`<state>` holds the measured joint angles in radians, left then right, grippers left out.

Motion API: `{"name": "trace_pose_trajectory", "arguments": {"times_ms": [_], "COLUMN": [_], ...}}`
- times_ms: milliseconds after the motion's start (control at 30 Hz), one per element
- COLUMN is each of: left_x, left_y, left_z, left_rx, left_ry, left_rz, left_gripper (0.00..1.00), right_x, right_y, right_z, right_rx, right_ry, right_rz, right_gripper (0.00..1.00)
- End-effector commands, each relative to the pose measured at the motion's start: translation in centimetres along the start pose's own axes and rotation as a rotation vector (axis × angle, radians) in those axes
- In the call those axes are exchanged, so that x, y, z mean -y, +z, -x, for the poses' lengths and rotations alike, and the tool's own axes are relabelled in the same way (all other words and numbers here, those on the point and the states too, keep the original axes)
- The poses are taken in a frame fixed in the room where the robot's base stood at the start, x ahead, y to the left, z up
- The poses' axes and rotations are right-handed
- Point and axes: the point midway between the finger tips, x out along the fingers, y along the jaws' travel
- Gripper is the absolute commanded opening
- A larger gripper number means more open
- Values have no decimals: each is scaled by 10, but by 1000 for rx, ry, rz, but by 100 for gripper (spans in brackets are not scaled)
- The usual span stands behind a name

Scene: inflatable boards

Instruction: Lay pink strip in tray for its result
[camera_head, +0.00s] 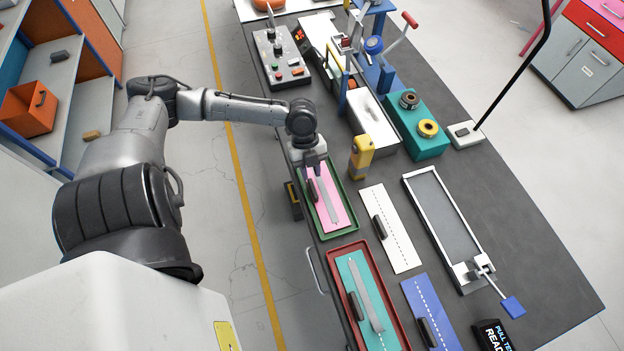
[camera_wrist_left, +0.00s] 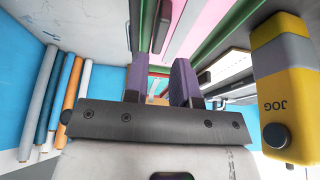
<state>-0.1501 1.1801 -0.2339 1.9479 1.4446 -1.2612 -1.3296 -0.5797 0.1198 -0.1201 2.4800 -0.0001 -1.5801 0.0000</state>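The pink strip (camera_head: 325,182) lies flat inside the green-rimmed tray (camera_head: 353,220) at the table's near edge. A dark handle (camera_head: 313,192) and a long grey band (camera_head: 332,196) show on it. My left gripper (camera_head: 315,172) is over the far end of this tray, close to the handle. In the left wrist view its two purple fingers (camera_wrist_left: 160,84) stand apart with nothing clearly between them. The pink strip (camera_wrist_left: 217,20) and its dark handle (camera_wrist_left: 162,25) show beyond the fingertips. My right gripper is not in view.
A red tray (camera_head: 401,328) holds a teal strip (camera_head: 352,276). A white strip (camera_head: 388,228) and a blue strip (camera_head: 430,307) lie on the dark table. A yellow JOG device (camera_head: 361,157) stands right of my gripper. A grey pull frame (camera_head: 443,218) lies farther right.

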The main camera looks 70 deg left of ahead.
Motion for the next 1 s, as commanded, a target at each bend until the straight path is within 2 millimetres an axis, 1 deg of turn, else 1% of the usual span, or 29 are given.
{"name": "trace_pose_trajectory", "arguments": {"times_ms": [33, 100, 300, 433, 500, 567, 667, 700, 767, 800, 900, 1000], "left_x": [0, -1, 0, 0, -3, -7, -19, -26, -35, -41, -53, -62], "left_y": [0, 0, 0, 0, -3, -6, -19, -27, -41, -52, -79, -104], "left_z": [12, 24, 50, 59, 56, 45, 14, -2, -27, -42, -72, -91], "left_rx": [4, 4, 1, 0, -1, 0, 7, 13, 26, 34, 55, 70], "left_ry": [1, 2, 1, 1, 3, 7, 7, 4, -11, -27, -83, -154], "left_rz": [-1, 1, 1, 1, 9, 26, 81, 114, 177, 226, 364, 519], "left_gripper": [25, 25, 25, 25, 25, 25, 25, 25, 25, 25, 25, 25], "right_x": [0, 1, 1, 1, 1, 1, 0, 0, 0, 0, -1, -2], "right_y": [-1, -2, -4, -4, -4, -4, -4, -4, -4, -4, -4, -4], "right_z": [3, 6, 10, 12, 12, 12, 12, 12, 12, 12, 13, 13], "right_rx": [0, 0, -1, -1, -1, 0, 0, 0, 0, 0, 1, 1], "right_ry": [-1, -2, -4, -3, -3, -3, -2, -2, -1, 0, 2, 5], "right_rz": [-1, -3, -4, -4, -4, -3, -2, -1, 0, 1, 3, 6], "right_gripper": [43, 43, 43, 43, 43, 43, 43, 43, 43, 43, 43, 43]}}
